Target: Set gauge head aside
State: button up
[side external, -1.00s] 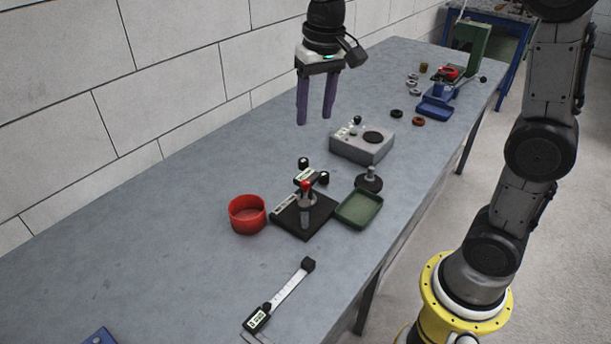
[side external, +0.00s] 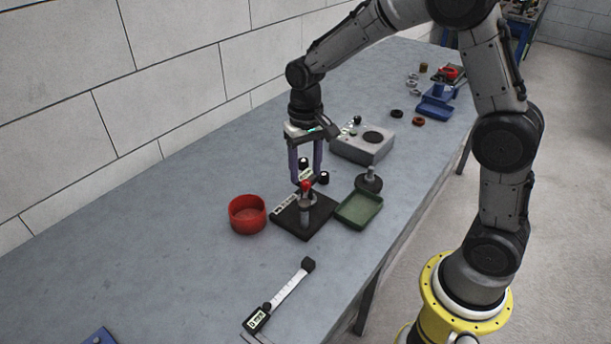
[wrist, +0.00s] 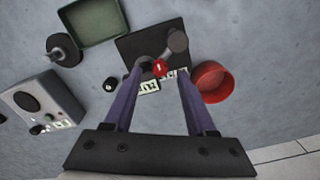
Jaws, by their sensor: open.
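The gauge head, a small dark body with a light display (side external: 306,174) and black round ends, sits on a stand with a black square base (side external: 318,219). A grey post and a red ball (side external: 306,185) show at its front. In the wrist view the display (wrist: 149,87) and red ball (wrist: 159,68) lie between my fingers. My gripper (side external: 308,181) is open, pointing down over the stand, with its purple fingers on either side of the gauge head. The fingers partly hide it, and I cannot tell whether they touch it.
A red round bowl (side external: 247,222) stands left of the stand, and a green tray (side external: 359,209) right of it. A black-based weight (side external: 369,181) and a grey box (side external: 361,146) stand behind the tray. A caliper-like gauge (side external: 280,296) lies in front. Bare table lies at left.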

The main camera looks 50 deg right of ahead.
aim_at(307, 185)
jog(key=shift+f, duration=1.25)
grip_shut()
jog(key=shift+r, duration=0.1)
dwell(0.4)
